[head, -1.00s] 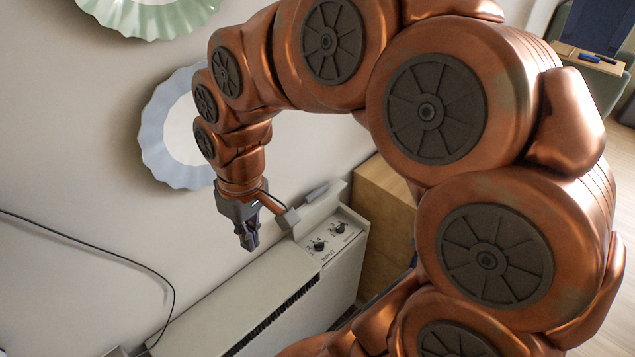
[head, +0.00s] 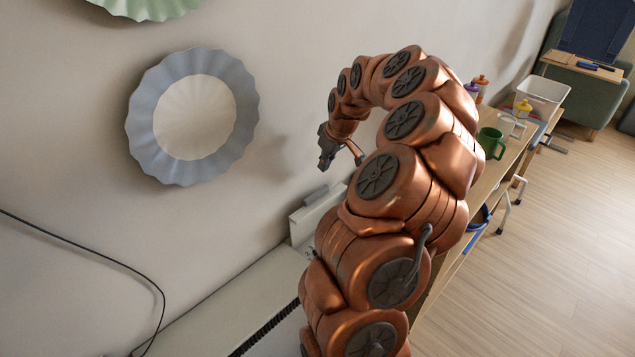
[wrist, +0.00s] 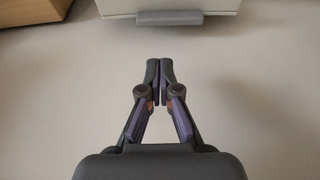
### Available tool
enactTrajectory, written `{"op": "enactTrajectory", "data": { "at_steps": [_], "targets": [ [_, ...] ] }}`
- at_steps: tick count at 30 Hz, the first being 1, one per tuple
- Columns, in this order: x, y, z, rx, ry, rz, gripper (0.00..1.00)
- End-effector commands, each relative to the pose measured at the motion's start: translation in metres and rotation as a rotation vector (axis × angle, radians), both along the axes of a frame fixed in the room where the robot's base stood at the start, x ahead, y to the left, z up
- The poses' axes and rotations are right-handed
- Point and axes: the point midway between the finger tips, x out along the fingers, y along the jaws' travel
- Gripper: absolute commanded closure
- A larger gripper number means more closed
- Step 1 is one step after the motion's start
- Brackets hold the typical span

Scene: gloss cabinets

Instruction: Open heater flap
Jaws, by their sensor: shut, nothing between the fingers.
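The white heater (head: 225,305) runs along the wall at the bottom of the head view, with a dark grille along its top. Its flap (head: 308,219) stands raised at the far end, with a grey handle (head: 316,194) on its upper edge.
A wooden table stands right of my arm with a green mug (head: 491,142), bottles and a white bin (head: 543,97). A blue-grey scalloped plate (head: 143,120) hangs on the wall left of my gripper. A black cable (head: 100,257) hangs at left. Open floor lies at right.

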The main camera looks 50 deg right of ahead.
Motion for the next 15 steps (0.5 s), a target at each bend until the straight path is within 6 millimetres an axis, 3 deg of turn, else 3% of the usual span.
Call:
{"op": "enactTrajectory", "data": {
  "at_steps": [5, 15],
  "targets": [
    [0.003, -0.003, -0.009, -0.003, -0.001, -0.002, 1.0],
    [0.017, -0.002, -0.049, -0.001, 0.001, -0.003, 1.0]
  ]
}}
